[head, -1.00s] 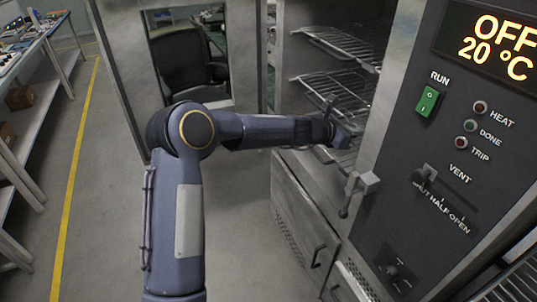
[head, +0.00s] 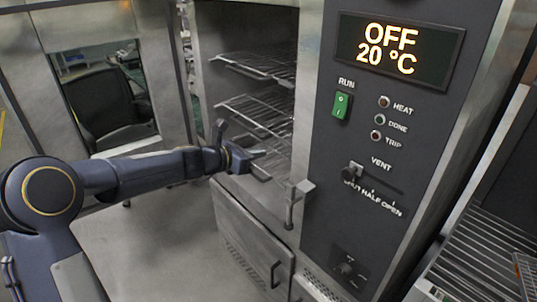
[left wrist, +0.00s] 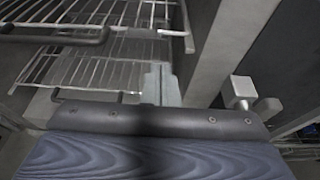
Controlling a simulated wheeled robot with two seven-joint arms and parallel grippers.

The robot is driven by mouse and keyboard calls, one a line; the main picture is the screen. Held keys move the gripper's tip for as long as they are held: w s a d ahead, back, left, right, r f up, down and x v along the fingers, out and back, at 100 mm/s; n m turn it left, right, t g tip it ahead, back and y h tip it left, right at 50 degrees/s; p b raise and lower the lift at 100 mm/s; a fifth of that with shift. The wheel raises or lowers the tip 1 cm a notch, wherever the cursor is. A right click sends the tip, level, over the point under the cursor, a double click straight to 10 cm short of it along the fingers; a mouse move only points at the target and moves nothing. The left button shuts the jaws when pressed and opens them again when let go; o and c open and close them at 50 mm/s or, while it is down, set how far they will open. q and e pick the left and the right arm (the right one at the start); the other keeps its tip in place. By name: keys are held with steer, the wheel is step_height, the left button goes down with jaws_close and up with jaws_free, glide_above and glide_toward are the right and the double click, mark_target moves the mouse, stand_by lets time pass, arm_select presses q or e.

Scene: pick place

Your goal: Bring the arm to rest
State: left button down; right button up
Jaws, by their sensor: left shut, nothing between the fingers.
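My left arm comes in from the left in the head view. Its gripper (head: 258,154) is at the mouth of the open oven, in front of the lower wire racks. The fingers are together with nothing between them. In the left wrist view the closed fingers (left wrist: 160,84) point toward a wire rack (left wrist: 95,68); I cannot tell whether they touch it. The oven (head: 245,220) has its door (head: 105,30) swung open to the left. My right gripper is not in view.
A latch handle (head: 297,203) juts from the oven front, right of my gripper; it also shows in the left wrist view (left wrist: 243,90). The control panel (head: 340,225) reads OFF, 20 °C. A slatted rack (head: 470,255) stands at the right. Floor (head: 165,250) below the arm is clear.

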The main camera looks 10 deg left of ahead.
arm_select(q)
steer(key=s+a+r+m+g+y, duration=0.1)
steer(key=s+r+m+g, duration=0.1)
steer(key=s+m, duration=0.8)
steer(key=s+a+r+m+g+y, duration=0.15)
steer(key=s+m, duration=0.35)
steer(key=s, duration=0.9)
steer(key=s+a+f+m+y, duration=0.1)
steer(key=s+f+m, duration=0.2)
steer(key=s, duration=0.2)
steer(key=s+a+f+m+g+y, duration=0.1)
steer(key=s+a+f+m, duration=0.1)
steer(key=s, duration=0.4)
steer(key=s+a+f+m+y, duration=0.1)
steer(key=s+f+m, duration=0.3)
steer(key=s+m, duration=0.2)
steer(key=shift+s+a+g, duration=0.25)
steer(key=shift+a+g, duration=0.1)
steer(key=shift+a, duration=0.05)
